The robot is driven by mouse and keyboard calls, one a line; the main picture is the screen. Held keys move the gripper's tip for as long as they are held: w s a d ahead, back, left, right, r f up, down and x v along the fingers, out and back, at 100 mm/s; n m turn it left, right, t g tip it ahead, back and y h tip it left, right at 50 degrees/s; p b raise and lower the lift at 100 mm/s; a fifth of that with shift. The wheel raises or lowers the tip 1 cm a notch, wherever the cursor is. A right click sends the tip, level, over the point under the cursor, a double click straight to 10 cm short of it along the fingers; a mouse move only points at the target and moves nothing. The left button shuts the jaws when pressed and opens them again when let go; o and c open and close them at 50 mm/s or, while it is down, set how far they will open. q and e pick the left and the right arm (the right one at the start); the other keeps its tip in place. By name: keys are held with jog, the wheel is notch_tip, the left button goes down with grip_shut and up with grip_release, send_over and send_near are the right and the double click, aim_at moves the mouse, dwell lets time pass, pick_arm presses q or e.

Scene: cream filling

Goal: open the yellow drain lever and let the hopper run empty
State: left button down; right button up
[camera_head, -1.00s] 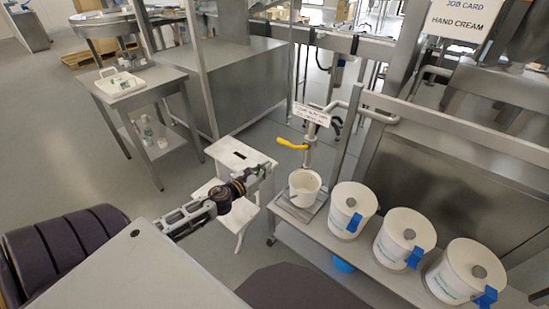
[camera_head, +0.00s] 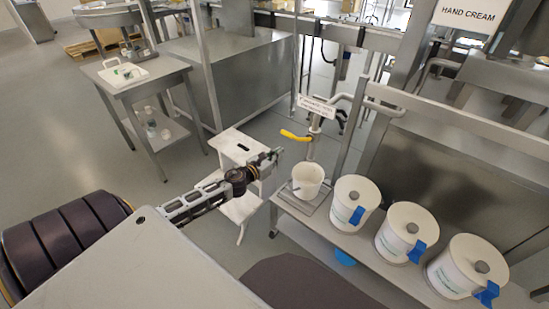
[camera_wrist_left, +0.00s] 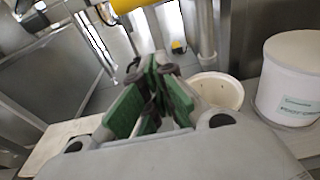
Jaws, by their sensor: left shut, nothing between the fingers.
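The yellow drain lever (camera_head: 294,135) sticks out to the left from the upright metal outlet pipe (camera_head: 315,135). It also shows large at the top of the left wrist view (camera_wrist_left: 130,4). A white open bucket (camera_head: 308,178) stands under the pipe; its rim also shows in the wrist view (camera_wrist_left: 217,92). My left gripper (camera_head: 277,154) is just below and left of the lever, apart from it. Its green-padded fingers (camera_wrist_left: 152,105) are shut and empty. The hopper's contents cannot be seen. My right gripper is not in view.
Several lidded white tubs (camera_head: 354,202) with blue tabs line the metal bench (camera_head: 340,238) right of the bucket. A white step stool (camera_head: 235,140) stands behind my left arm. A small side table (camera_head: 150,80) holds a tray. A label plate (camera_head: 317,106) hangs above the lever.

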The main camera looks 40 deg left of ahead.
pick_arm(q)
jog(key=w+r, duration=0.1)
jog(key=w, duration=0.1)
jog(key=w+r, duration=0.1)
jog(key=r, duration=0.1)
jog(key=shift+w+d+r, duration=0.1)
jog(key=shift+w+d, duration=0.05)
jog(key=shift+w, duration=0.25)
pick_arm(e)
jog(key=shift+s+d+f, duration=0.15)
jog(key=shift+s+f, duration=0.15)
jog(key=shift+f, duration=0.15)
pick_arm(q)
jog(key=shift+p, duration=0.3)
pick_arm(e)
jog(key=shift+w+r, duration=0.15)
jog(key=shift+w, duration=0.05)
pick_arm(q)
jog(key=shift+r, duration=0.1)
jog(key=shift+r+m, duration=0.1)
jog(key=shift+m, duration=0.2)
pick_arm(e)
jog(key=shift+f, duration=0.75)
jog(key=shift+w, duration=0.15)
